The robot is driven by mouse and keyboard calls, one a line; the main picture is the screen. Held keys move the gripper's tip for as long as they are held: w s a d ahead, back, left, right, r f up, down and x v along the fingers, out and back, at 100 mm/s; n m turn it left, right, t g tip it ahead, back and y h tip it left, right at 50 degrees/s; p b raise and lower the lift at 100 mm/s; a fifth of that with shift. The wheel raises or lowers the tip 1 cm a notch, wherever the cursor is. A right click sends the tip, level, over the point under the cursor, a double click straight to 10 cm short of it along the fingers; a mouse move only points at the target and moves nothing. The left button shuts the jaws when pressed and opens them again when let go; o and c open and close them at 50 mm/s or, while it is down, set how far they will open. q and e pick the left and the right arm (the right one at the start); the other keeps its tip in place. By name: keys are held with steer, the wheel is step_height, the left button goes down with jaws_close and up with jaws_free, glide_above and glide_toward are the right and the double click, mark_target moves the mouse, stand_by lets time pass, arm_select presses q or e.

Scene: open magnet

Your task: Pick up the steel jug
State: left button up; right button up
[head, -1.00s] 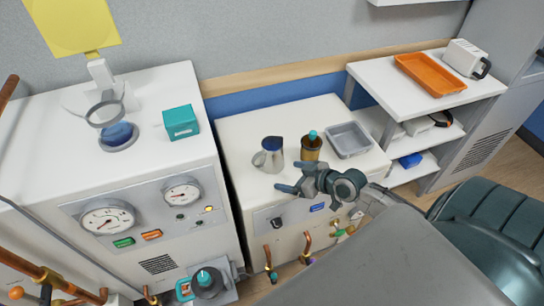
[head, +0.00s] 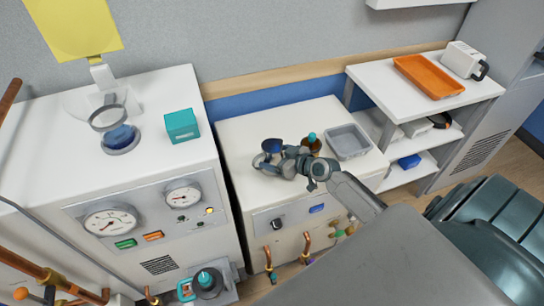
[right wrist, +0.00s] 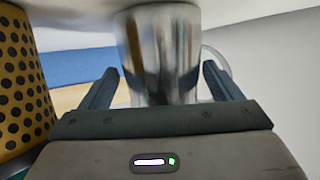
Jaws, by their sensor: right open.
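The steel jug (head: 273,144) stands on the white cabinet top in the head view, its lower part hidden behind my right gripper. In the right wrist view the shiny jug (right wrist: 162,55) sits between the two fingers, with its curved handle at the right. My right gripper (head: 268,162) is open, with its fingers on either side of the jug. A gap shows beside each finger (right wrist: 160,88), so it is not closed on the jug. My left gripper is not in view.
A perforated brass-coloured canister (right wrist: 18,75) is close beside the gripper; it shows with a teal knob (head: 312,137) in the head view. A grey tray (head: 348,141) lies to its right. A taller gauge cabinet (head: 150,170) rises at the left.

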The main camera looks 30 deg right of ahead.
steer(key=shift+x, duration=1)
steer(key=shift+s, duration=0.1)
steer(key=shift+c, duration=0.5)
steer(key=c, duration=0.9)
steer(key=shift+r, duration=0.2)
steer(key=shift+r, duration=1.15)
steer(key=shift+s+a+r+b, duration=0.35)
steer(key=shift+s+a, duration=0.7)
steer(key=shift+s, duration=1.4)
steer(key=shift+s+a+r+b, duration=0.35)
steer(key=shift+s+a, duration=0.7)
steer(key=shift+s, duration=1.35)
steer(key=shift+s+a+r+b, duration=0.15)
steer(key=shift+s+a+r, duration=0.6)
steer(key=shift+s, duration=1.7)
steer(key=shift+a+f, duration=0.3)
